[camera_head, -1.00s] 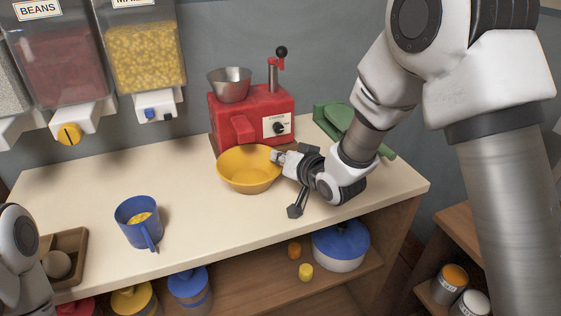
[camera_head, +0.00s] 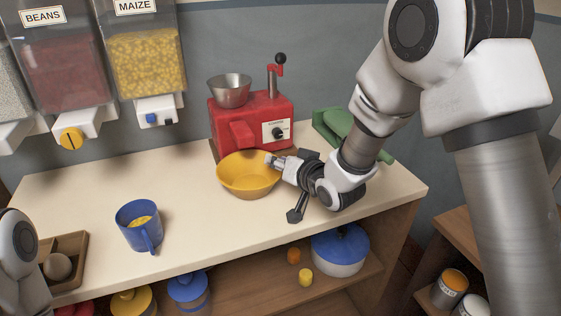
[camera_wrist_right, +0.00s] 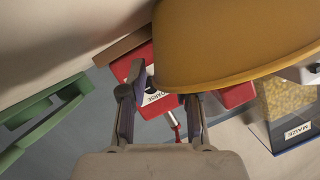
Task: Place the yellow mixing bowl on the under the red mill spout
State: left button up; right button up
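The yellow mixing bowl (camera_head: 248,183) stands upright on the counter, just in front of the red mill (camera_head: 268,113). The mill's blocky red spout (camera_head: 240,135) is above and behind the bowl's far rim in the head view. My right gripper (camera_head: 271,161) is at the bowl's right rim, its fingertips overlapping the edge. In the right wrist view the bowl (camera_wrist_right: 225,45) fills the upper right, and the fingers (camera_wrist_right: 165,88) are spread with the bowl's edge between them; the bowl partly hides one fingertip. My left gripper is out of view.
A blue mug (camera_head: 138,222) with yellow contents stands at the front left, near a wooden tray (camera_head: 76,262). A green object (camera_head: 335,125) lies right of the mill, behind my right arm. Dispensers (camera_head: 146,62) hang on the wall.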

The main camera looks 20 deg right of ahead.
jog(key=shift+s+f, duration=0.3)
jog(key=shift+f, duration=0.55)
jog(key=shift+r+g+p, duration=0.3)
jog(key=shift+r+p, duration=0.15)
jog(key=shift+r, duration=0.15)
jog(key=v, duration=0.9)
jog(key=shift+r, duration=0.1)
jog(key=s+b, duration=0.1)
jog(key=b, duration=0.2)
jog(key=shift+s+d+b, duration=0.15)
jog(key=shift+d+b, duration=0.05)
jog(key=shift+b, duration=0.2)
jog(key=shift+s+r, duration=0.2)
jog(key=shift+s+r+b, duration=0.15)
jog(key=shift+r+b, duration=0.05)
jog(key=shift+b, duration=0.1)
jog(key=shift+r, duration=0.1)
